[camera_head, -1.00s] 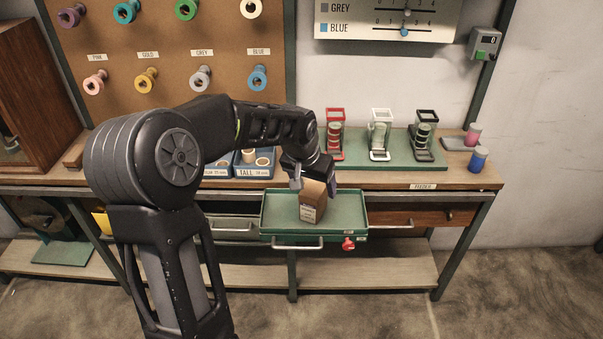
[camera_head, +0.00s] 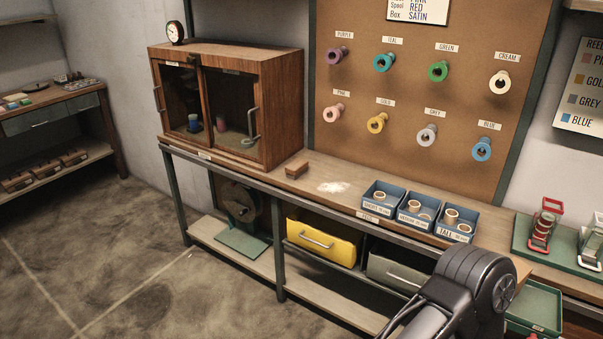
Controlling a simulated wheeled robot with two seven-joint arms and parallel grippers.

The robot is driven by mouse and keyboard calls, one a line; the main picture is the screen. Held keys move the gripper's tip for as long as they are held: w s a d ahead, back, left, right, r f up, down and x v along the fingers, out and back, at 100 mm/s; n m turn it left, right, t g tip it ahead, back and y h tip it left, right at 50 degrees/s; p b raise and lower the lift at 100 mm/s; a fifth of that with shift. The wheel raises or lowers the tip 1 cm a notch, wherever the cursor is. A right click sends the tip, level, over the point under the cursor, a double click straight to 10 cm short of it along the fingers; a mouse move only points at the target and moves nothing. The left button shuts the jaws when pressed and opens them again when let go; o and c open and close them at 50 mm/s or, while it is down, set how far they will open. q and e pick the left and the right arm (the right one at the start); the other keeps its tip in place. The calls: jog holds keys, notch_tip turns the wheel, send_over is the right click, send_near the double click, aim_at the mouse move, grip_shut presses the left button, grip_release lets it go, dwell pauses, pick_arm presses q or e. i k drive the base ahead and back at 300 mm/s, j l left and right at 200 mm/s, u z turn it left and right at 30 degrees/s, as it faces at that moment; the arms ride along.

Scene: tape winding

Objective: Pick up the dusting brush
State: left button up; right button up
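A small brown wooden block-shaped object (camera_head: 296,169), which looks like the dusting brush, lies on the workbench (camera_head: 322,168) just right of the wooden cabinet. Its bristles cannot be made out. A patch of white dust (camera_head: 334,187) lies on the bench top to its right. Part of one of my arms shows at the bottom right, well away from the brush. Neither gripper is in view.
The wooden cabinet (camera_head: 228,104) with glass doors stands left of the brush. Blue bins (camera_head: 384,193) of cores sit to the right. A yellow drawer (camera_head: 322,241) is below the bench. Spools hang on the pegboard (camera_head: 430,25) behind. The bench around the brush is mostly clear.

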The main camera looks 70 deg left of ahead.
aim_at(299, 167)
jog(key=i, duration=0.5)
jog(key=u, duration=2.65)
